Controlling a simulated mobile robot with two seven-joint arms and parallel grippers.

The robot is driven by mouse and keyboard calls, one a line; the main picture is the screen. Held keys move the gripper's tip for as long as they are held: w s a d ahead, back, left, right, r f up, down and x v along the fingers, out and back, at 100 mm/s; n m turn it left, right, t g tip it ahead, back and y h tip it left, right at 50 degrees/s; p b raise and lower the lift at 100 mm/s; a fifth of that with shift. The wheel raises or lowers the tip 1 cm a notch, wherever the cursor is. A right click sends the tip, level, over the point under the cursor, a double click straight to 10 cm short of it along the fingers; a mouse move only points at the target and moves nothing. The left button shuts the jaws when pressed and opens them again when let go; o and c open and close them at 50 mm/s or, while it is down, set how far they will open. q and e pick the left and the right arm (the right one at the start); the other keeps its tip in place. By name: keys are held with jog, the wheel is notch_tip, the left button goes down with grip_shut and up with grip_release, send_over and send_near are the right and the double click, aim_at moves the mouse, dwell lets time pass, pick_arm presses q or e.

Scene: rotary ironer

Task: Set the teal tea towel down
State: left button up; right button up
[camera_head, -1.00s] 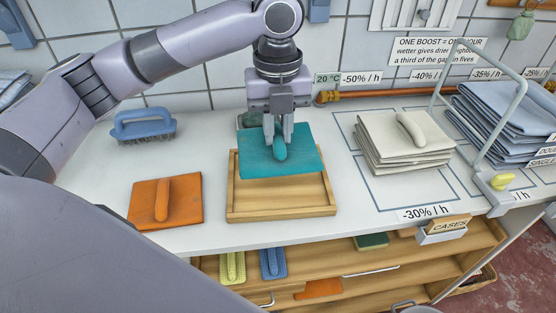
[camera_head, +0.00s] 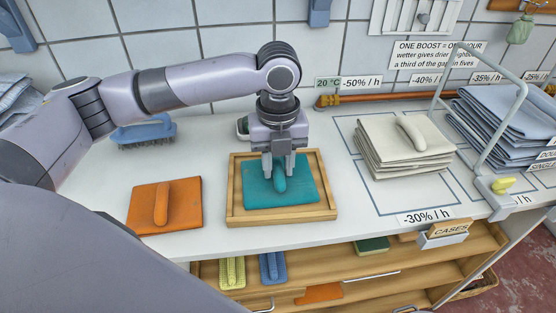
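The teal tea towel (camera_head: 300,190) is a flat folded square with a raised teal grip on top. It lies inside the wooden tray (camera_head: 283,216), within its rim as far as I can see. My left gripper (camera_head: 279,172) is directly above it, with its two fingers pointing down on either side of the grip. The fingers hide part of the grip, and whether they still press on it is too small to tell. My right gripper is not in view.
An orange folded cloth (camera_head: 184,203) lies left of the tray. A blue brush (camera_head: 140,133) sits behind it. A cream cloth stack (camera_head: 385,153) is on the right, before a metal frame (camera_head: 507,125) and blue cloths (camera_head: 500,130). Bare counter separates the tray and cream stack.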

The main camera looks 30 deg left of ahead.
aim_at(278, 169)
pick_arm(q)
jog(key=shift+o, duration=0.5)
notch_tip(278, 169, up, 12)
jog(key=shift+r, duration=0.15)
dwell(0.6)
